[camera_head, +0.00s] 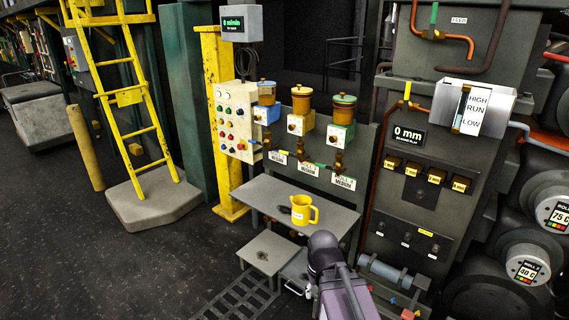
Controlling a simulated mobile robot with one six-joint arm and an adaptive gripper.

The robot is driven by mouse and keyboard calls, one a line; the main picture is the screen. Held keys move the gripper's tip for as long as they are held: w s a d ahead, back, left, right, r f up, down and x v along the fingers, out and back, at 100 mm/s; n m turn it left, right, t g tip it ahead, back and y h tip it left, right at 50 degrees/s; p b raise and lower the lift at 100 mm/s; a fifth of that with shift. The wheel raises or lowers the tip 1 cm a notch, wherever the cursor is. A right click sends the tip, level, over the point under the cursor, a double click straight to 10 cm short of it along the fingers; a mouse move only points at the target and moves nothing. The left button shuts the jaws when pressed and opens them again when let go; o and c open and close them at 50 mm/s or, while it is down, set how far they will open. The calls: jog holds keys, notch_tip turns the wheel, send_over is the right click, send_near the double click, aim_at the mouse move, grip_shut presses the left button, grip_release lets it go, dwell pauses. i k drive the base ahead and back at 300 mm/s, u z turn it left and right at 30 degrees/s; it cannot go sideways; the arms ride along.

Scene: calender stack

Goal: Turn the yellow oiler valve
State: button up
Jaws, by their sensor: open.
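Three oilers with round reservoirs hang on a grey panel above a small grey table. The left one (265,113) has a blue body, the middle one (301,122) a yellow one, and the right one (340,135) a green one. A small brass valve (301,150) sits under the yellow oiler; its handle angle is too small to tell. My arm (328,258) rises from the bottom edge, in front of the table and below the oilers. I cannot make out my gripper; it is not in view.
A yellow jug (303,211) stands on the grey table (265,197). A control box (236,120) with buttons is left of the oilers. A dark machine cabinet (430,100) stands on the right. A yellow ladder (127,97) and open dark floor lie left.

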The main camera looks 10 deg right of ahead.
aim_at(287, 154)
jog(key=k, duration=0.55)
jog(key=u, duration=0.45)
jog(key=i, duration=2.1)
jog(key=z, duration=0.2)
